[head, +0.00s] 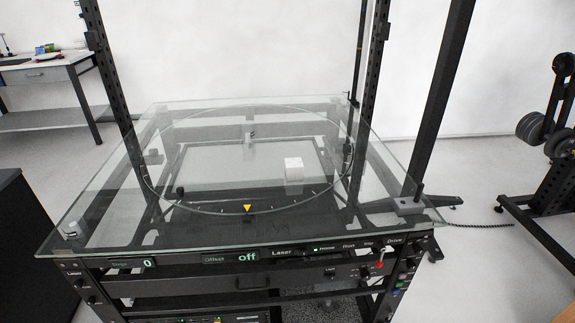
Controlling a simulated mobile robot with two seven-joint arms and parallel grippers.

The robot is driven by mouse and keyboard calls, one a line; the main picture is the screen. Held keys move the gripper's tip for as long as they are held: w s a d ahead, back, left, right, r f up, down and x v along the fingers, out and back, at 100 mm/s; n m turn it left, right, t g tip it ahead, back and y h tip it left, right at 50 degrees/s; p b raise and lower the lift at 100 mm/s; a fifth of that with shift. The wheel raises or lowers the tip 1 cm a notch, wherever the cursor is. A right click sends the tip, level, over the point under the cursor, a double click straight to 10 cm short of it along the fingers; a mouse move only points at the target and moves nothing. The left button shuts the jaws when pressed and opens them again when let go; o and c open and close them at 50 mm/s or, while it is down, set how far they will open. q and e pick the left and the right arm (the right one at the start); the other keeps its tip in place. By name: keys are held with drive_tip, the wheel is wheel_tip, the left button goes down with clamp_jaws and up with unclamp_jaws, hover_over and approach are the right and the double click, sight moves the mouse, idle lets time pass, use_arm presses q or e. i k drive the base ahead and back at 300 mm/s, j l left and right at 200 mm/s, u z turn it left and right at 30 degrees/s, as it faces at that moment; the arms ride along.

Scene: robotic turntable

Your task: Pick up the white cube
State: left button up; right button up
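The white cube (293,163) sits on the glass top of the turntable (215,165), right of the middle and inside the ring line. A faint reflection shows in the glass below it. Nothing touches the cube. Neither my left nor my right gripper shows in the head view.
Dark upright posts stand around the glass, one at the left (112,75) and one at the right (440,90). The glass around the cube is mostly clear. A side table (45,75) stands back left.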

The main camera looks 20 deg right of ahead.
sight(293, 168)
drive_tip(key=i+j+z, duration=0.25)
drive_tip(key=j, duration=0.75)
drive_tip(key=j+z, duration=0.3)
drive_tip(key=j, duration=0.65)
